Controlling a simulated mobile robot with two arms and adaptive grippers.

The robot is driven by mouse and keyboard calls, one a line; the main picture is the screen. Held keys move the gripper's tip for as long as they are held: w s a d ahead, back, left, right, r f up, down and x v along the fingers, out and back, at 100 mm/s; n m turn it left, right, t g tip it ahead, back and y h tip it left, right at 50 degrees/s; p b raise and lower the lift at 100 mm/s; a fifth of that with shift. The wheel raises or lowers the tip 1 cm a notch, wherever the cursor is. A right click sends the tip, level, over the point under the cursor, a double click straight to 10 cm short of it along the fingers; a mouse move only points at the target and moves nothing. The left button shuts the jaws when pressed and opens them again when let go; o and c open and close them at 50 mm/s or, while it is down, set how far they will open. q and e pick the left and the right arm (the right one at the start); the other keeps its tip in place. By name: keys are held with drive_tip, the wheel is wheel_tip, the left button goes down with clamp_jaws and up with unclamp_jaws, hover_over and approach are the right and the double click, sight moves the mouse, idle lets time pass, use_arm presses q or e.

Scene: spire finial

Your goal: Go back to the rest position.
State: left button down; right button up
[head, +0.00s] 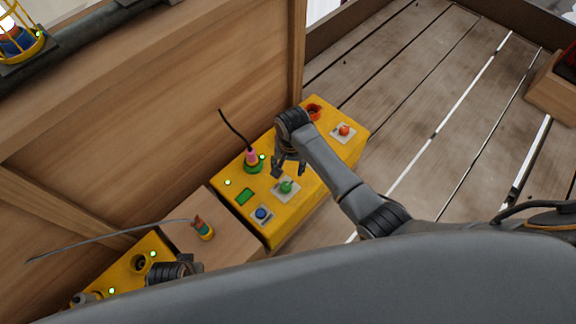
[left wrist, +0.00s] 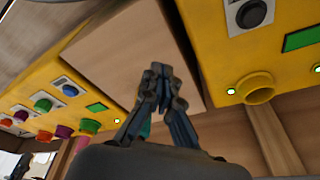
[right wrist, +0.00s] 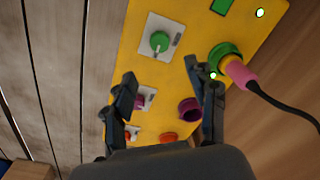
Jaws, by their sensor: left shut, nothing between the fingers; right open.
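My right gripper (head: 287,170) is over the larger yellow box (head: 327,175), near the green knob (head: 286,187). In the right wrist view the right gripper (right wrist: 160,72) is open and empty, its fingers apart above the panel. My left gripper (left wrist: 156,72) is shut and empty in the left wrist view, in front of the wooden block (left wrist: 120,50). In the head view only part of my left arm's end shows, low at the left, beside the smaller yellow box (head: 110,275); its fingertips are hard to make out.
A pink plug (head: 251,156) with a black cable sits in the green socket (head: 254,168). A multicoloured plug (head: 204,228) with a grey cable lies on the wooden block. A blue button (head: 261,214), red knob (head: 344,130) and orange socket (head: 314,112) stick up. A wooden wall (head: 170,110) stands behind.

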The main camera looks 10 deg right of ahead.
drive_tip(key=shift+r, duration=0.15)
use_arm(q)
drive_tip(key=shift+r, duration=0.1)
use_arm(e)
drive_tip(key=shift+s, duration=0.1)
idle(0.3)
